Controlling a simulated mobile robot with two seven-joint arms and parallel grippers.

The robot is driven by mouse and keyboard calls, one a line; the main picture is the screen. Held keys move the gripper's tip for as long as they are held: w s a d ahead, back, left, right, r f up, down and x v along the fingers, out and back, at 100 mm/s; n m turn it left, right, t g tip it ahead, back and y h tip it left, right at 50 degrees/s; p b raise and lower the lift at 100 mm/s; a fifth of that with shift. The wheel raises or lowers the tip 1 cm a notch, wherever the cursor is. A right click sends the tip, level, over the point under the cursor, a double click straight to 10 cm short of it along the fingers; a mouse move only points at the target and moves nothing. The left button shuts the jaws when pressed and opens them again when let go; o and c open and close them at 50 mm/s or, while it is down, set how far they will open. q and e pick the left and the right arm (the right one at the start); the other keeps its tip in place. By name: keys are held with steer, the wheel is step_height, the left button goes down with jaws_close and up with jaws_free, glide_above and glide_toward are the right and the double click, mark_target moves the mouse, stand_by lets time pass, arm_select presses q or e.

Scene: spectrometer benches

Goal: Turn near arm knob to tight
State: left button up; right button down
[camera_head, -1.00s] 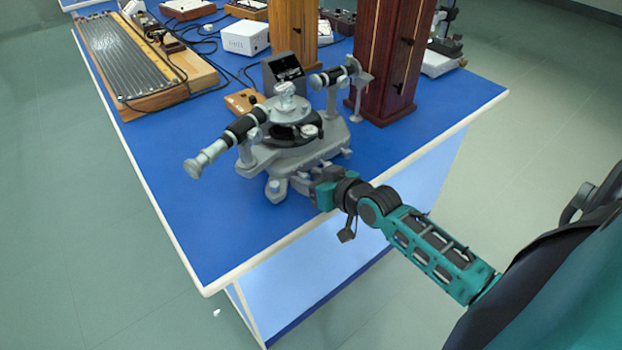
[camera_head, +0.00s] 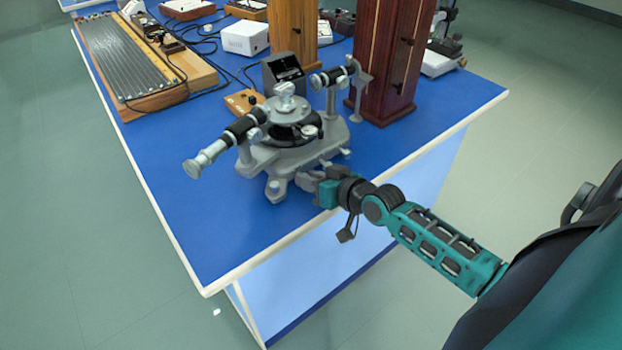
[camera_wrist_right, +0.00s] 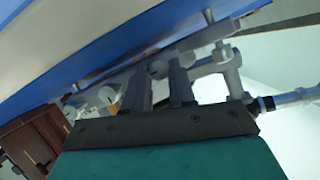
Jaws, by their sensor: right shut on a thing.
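The grey spectrometer (camera_head: 292,158) stands near the front edge of the blue bench. One telescope tube (camera_head: 225,143) points to the left front, and a shorter tube (camera_head: 335,76) points to the back right. My right gripper (camera_head: 302,181) is at the low front side of the instrument. In the right wrist view my two fingers (camera_wrist_right: 160,88) are close together, with a small round grey knob (camera_wrist_right: 158,68) between their tips. The fingers partly hide the knob, and its marking cannot be read. My left gripper is not in view.
A dark red wooden post (camera_head: 388,60) stands behind right of the spectrometer. A black box (camera_head: 284,75) and an orange-brown block (camera_head: 243,102) sit behind it. A ribbed board (camera_head: 120,60) lies at the back left. The blue bench (camera_head: 210,235) is clear at the front left.

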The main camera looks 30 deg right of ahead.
steer(key=c, duration=0.9)
jaws_free()
steer(key=shift+c, duration=0.2)
steer(key=p+v, duration=0.1)
steer(key=v, duration=1.2)
steer(key=s+a+f+n+g, duration=0.2)
steer(key=s+a+f, duration=0.3)
steer(key=a+f, duration=0.7)
steer(key=a+n, duration=0.1)
steer(key=a, duration=0.1)
steer(key=shift+a+n+g+h, duration=0.3)
steer(key=shift+a+n, duration=0.1)
